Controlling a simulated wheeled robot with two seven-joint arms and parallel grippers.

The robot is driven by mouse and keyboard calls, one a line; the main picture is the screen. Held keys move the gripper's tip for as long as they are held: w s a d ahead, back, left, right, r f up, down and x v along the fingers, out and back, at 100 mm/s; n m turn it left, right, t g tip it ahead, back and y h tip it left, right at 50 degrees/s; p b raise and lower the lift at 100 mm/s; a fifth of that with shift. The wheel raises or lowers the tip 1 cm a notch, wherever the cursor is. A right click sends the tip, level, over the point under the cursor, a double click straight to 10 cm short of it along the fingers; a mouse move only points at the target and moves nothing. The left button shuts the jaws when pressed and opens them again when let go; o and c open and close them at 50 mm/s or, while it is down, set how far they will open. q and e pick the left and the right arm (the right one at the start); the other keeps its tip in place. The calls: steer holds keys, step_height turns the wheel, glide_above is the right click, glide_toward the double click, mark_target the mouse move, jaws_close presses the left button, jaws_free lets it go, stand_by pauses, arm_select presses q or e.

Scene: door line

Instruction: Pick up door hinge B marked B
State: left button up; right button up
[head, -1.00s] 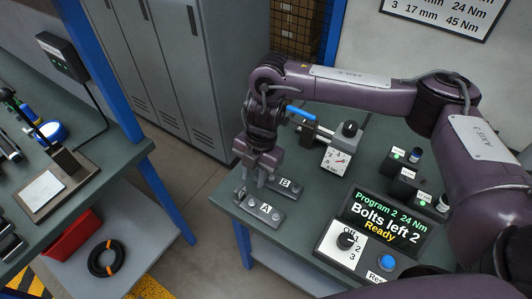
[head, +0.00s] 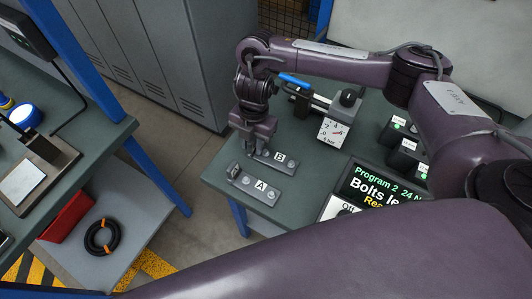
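Door hinge B (head: 285,168), a grey metal plate with a white label reading B, lies at the left end of the green bench. Hinge A (head: 267,191), a similar plate labelled A, lies in front of it, nearer to me. My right gripper (head: 252,153) points down at the left end of hinge B, its fingertips low at the plate. The fingers partly hide that end, and I cannot tell whether they are closed on it. My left gripper is not in view.
Behind the hinges stands a clamp-like tool with a blue handle (head: 294,80) and a dial (head: 333,132). A display (head: 380,190) stands to the right. Another bench (head: 95,130) is at the left, with a red bin (head: 68,216) and black coil (head: 103,237) on its lower shelf.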

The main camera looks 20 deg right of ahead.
jaws_close()
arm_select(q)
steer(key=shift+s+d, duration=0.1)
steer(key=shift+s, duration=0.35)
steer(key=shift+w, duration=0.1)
arm_select(e)
steer(key=shift+r, duration=0.15)
